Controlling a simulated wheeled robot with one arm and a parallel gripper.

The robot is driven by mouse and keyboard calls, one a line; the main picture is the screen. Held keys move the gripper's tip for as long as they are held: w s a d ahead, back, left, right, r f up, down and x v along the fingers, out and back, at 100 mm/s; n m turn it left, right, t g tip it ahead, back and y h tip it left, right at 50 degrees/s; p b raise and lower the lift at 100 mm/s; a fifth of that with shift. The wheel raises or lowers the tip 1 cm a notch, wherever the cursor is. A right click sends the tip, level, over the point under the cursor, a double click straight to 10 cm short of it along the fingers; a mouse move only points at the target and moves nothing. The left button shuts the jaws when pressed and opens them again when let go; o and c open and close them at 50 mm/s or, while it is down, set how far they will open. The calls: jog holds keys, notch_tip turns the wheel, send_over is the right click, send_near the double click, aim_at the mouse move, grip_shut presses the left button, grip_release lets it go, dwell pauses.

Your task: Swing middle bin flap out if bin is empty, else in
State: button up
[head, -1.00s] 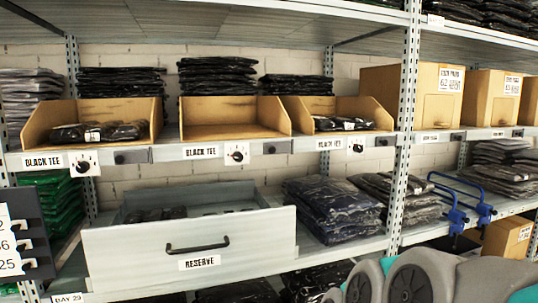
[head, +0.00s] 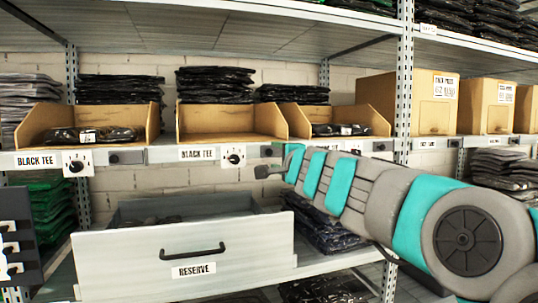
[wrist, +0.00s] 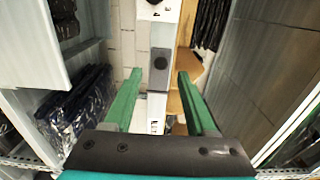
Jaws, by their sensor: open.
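The middle bin (head: 228,124), a tan open-front box labelled BLACK TEE, shows bare inner walls and no packs in it. On the shelf lip below it are a white dial plate (head: 234,156) and, to its right, a small grey plate with a dark knob (head: 264,152). I cannot tell for sure which part is the flap or how it stands. My gripper (head: 272,170) is just below and right of that plate. In the wrist view its green fingers (wrist: 160,73) are open and empty, with the dark-knobbed plate (wrist: 160,59) between them in the picture; contact cannot be told.
The left bin (head: 93,125) and right bin (head: 340,122) hold dark packs. A grey RESERVE drawer (head: 190,248) stands pulled out below with dark packs inside. Shelf posts (head: 404,90) and cartons (head: 412,100) are on the right. Dark bagged packs (wrist: 75,105) show in the wrist view.

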aim_at(270, 153)
jog(key=shift+p+x, duration=0.75)
jog(key=shift+x, duration=2.45)
grip_shut()
